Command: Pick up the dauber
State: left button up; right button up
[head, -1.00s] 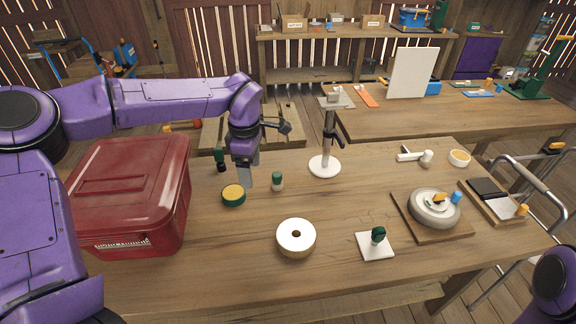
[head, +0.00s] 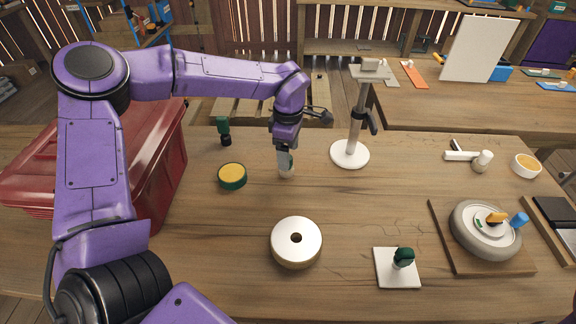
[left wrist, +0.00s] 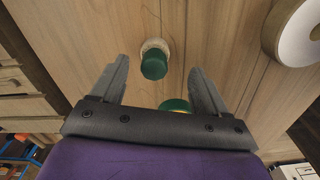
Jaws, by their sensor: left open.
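What looks like the dauber, a small upright piece with a green top and a pale base (head: 287,172), stands on the wooden table. My left gripper (head: 285,155) points down right at it and partly covers it in the head view. In the left wrist view the dauber's green top (left wrist: 154,65) lies between the two open fingertips (left wrist: 158,70), with a gap on each side. The fingers are not closed on it. How far the fingertips reach down past it is hard to tell. My right gripper is not in view.
A round green tin with a yellow top (head: 232,177) sits just left of the dauber. A white-topped roll (head: 296,240) is in front, a white stand (head: 350,154) to the right. A red lidded bin (head: 165,165) is at left. A green-knobbed piece stands on a white tile (head: 397,276).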

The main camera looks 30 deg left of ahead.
pick_arm(q)
jog(key=f, duration=0.4)
jog(key=a+f, duration=0.1)
jog(key=f, duration=0.1)
jog(key=shift+w+f+p, duration=0.1)
jog(key=shift+w+p, duration=0.1)
jog(key=shift+p, duration=0.2)
jog(key=c, duration=1.1)
jog(key=shift+c, duration=0.2)
jog(key=r, duration=0.4)
jog(key=shift+s+d, duration=0.2)
jog(key=shift+d, duration=0.2)
jog(key=s+d+r+b, duration=0.2)
jog(key=s+d+r, duration=0.6)
jog(key=d+r, duration=0.1)
jog(key=shift+s+d+b, duration=0.3)
jog(key=shift+s+d, duration=0.05)
jog(key=shift+d, duration=0.2)
jog(key=o, duration=0.5)
jog(key=shift+r, duration=0.1)
jog(key=c, duration=0.4)
